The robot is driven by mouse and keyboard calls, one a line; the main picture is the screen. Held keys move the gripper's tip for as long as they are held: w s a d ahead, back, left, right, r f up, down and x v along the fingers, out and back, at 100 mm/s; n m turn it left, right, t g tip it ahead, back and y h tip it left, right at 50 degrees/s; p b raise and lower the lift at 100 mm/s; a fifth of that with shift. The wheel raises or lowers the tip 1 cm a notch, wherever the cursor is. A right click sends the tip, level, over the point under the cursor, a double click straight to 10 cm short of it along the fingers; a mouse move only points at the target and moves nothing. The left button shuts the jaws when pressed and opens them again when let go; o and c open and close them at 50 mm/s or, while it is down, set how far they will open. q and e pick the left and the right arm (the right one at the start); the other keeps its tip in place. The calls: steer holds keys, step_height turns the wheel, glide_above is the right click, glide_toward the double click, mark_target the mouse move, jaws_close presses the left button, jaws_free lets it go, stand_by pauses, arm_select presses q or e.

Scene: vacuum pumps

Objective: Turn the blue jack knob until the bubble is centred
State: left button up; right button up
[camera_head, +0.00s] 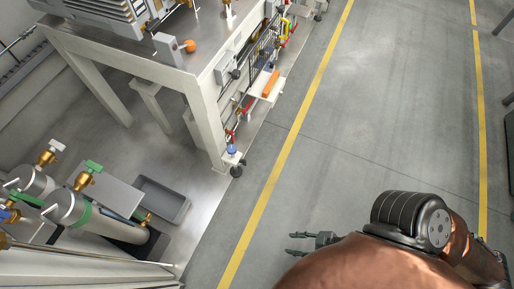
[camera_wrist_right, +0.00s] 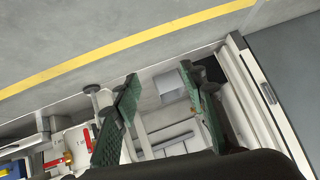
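The small blue jack knob (camera_head: 231,149) sits low at the foot of the pump table's near corner leg, above a dark caster, in the head view. I cannot make out a bubble level in either view. My right gripper (camera_head: 296,243) is open and empty, over the grey floor, to the right of and below the knob in the picture and well apart from it. In the right wrist view its two dark green fingers (camera_wrist_right: 160,108) stand wide apart with nothing held between them; I cannot make out the blue knob there. My left gripper is not in view.
The pump table (camera_head: 186,83) stands at upper left, with an orange object (camera_head: 270,82) on a low side shelf. Gas cylinders (camera_head: 92,222) and a grey tray (camera_head: 162,199) are at lower left. Yellow lines cross the clear floor (camera_head: 380,110).

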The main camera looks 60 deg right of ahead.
steer(key=shift+o, duration=1.1)
steer(key=w+d+t+p, duration=0.1)
steer(key=w+d+t, duration=0.1)
steer(key=w, duration=0.7)
steer(key=shift+d+h+p, duration=0.3)
steer(key=shift+d+p, duration=0.1)
steer(key=shift+d, duration=0.1)
steer(key=m+t+h+p, duration=0.4)
steer(key=m+h+p, duration=0.25)
steer(key=h, duration=0.55)
glide_toward(234, 153)
steer(key=x, duration=0.3)
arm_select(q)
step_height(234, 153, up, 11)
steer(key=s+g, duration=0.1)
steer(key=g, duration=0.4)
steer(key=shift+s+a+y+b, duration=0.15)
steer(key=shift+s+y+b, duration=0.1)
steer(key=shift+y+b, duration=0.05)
arm_select(e)
steer(key=shift+d+r+m, duration=0.1)
steer(key=shift+r+m, duration=0.15)
steer(key=shift+m, duration=0.2)
steer(key=shift+w, duration=0.15)
